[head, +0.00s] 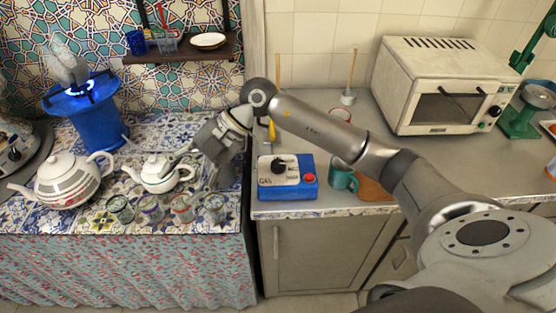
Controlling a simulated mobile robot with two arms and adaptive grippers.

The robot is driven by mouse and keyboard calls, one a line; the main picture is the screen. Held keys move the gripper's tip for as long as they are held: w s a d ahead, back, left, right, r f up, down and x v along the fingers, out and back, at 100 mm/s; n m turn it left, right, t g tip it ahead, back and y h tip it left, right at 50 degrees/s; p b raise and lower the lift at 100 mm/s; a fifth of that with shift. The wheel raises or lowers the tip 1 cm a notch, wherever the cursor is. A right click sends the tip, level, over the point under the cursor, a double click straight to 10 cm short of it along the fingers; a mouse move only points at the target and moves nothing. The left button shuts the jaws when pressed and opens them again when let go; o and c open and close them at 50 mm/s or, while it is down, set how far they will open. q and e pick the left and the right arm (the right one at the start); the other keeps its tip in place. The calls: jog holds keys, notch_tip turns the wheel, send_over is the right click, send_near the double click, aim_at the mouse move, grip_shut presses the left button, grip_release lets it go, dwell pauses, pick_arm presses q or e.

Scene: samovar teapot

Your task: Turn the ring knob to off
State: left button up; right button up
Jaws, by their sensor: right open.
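The blue gas box (288,193) stands on the grey counter near its front left edge. The black ring knob (278,166) sits on its pale top panel, with a red button (309,178) to its right. The knob's exact pointing is too small to read. A blue flame shows on the blue burner (98,122) at the far left. My right gripper (188,175) is open, well left of the box, over the handle side of the small white teapot (158,174). Its fingers are apart; contact with the teapot cannot be told. My left gripper is not in view.
A big white teapot (68,180) and several glasses (151,208) stand on the tiled table. A teal mug (343,175) stands just right of the gas box. A white oven (445,85) stands behind. My right arm spans above the counter behind the box.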

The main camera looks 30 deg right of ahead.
jog(key=w+d+f+m+h, duration=0.15)
jog(key=d+h, duration=0.35)
jog(key=d, duration=0.7)
notch_tip(320, 180, up, 2)
jog(key=m+g+h, duration=0.1)
jog(key=m+h, duration=0.4)
send_over(278, 163)
jog(key=shift+n, duration=0.35)
notch_tip(278, 163, down, 10)
jog(key=shift+f+p, duration=0.1)
jog(key=shift+p, duration=0.95)
jog(key=c, duration=1.1)
jog(key=shift+o, duration=0.2)
